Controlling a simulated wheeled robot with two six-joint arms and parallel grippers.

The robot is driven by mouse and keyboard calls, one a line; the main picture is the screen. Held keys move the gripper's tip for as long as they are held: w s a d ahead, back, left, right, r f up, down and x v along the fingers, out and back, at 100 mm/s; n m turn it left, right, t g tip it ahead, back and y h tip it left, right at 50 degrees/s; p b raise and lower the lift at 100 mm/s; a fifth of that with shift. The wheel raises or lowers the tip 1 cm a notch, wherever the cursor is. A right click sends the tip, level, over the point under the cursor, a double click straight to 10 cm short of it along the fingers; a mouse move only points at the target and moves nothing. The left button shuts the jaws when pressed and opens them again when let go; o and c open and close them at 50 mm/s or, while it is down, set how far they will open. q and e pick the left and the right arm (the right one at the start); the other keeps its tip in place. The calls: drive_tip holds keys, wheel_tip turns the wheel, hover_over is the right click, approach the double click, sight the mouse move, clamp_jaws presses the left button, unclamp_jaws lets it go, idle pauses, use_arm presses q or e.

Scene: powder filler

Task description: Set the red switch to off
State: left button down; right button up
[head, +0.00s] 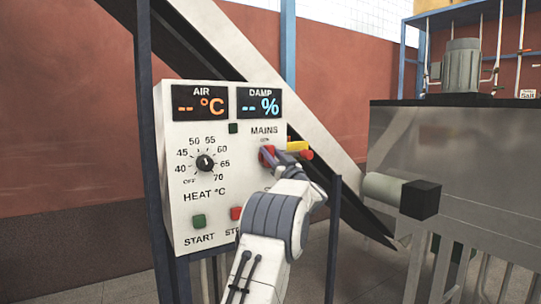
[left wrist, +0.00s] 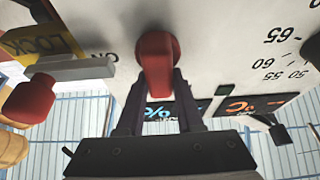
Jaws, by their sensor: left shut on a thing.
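The red switch (head: 267,156) sits below the word MAINS on the white control panel (head: 180,135). In the left wrist view the red switch (left wrist: 156,58) stands out from the panel face, near a small printed mark. My left gripper (head: 280,168) is at the switch in the head view, its arm coming up from below and hiding part of it. In the left wrist view the left gripper (left wrist: 158,88) has one dark finger on each side of the red handle and is shut on it. My right gripper is not in view.
A yellow lock tag (left wrist: 42,45) and a red-ended rod (left wrist: 35,98) sit close beside the switch. The panel also has a heat dial (head: 205,162), a green start button (head: 199,221), a red stop button (head: 237,213) and two lit displays showing dashes. A metal machine (head: 470,150) stands right.

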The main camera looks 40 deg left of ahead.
use_arm(q)
drive_tip(key=shift+w+a+f, duration=0.1)
drive_tip(key=shift+f, duration=0.5)
drive_tip(key=c, duration=0.7)
unclamp_jaws()
drive_tip(key=shift+o, duration=0.7)
drive_tip(key=shift+a, duration=0.1)
drive_tip(key=shift+r, duration=0.15)
drive_tip(key=b+v, duration=0.3)
drive_tip(key=v, duration=0.7)
drive_tip(key=shift+d+b, duration=0.35)
